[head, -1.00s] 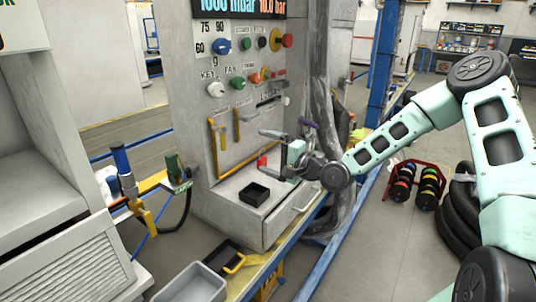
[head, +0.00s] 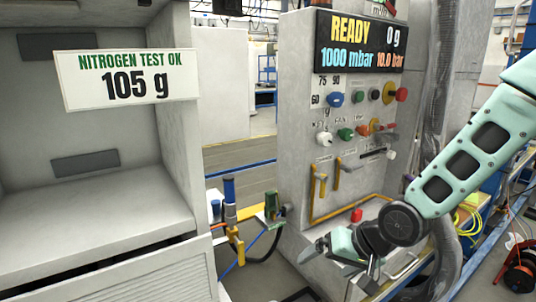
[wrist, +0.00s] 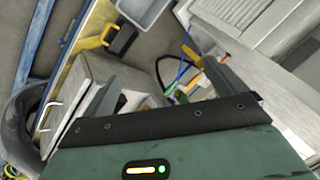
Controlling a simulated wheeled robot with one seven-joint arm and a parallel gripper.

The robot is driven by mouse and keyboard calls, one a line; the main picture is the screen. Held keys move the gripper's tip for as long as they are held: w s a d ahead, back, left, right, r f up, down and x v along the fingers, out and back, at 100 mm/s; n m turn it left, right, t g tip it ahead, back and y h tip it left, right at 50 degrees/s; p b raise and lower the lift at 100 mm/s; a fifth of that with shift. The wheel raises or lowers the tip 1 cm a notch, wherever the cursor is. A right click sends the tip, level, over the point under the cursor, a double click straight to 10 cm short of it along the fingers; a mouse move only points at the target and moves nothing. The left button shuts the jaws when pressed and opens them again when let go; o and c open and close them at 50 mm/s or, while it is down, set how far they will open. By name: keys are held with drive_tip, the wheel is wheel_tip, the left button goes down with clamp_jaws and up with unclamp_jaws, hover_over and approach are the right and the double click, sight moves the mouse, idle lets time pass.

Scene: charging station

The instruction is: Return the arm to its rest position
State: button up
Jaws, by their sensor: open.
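My arm (head: 470,160) comes in from the right in the head view, pale green with dark joints. My gripper (head: 340,266) is low in front of the grey control panel, over its ledge. Its two fingers are spread apart with nothing between them. In the wrist view my gripper (wrist: 168,86) also shows its fingers apart and empty, above the grey machine base and the floor.
The control panel (head: 300,110) has knobs, yellow handles and a display reading READY 0 g. A red block (head: 356,215) is close behind my gripper. A grey cabinet (head: 90,220) with a sign reading 105 g stands left. Hose fittings (head: 232,215) stand between them.

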drive_tip(key=s+r+n+g+h+p, duration=0.1)
drive_tip(key=s+r+n, duration=0.3)
drive_tip(key=s, duration=0.8)
drive_tip(key=s+r+n+g+h+p, duration=0.2)
drive_tip(key=s+r, duration=0.5)
drive_tip(key=s, duration=0.5)
drive_tip(key=shift+d+r+n+g+h, duration=0.4)
drive_tip(key=shift+n+g+h, duration=0.4)
drive_tip(key=shift+n+h, duration=0.15)
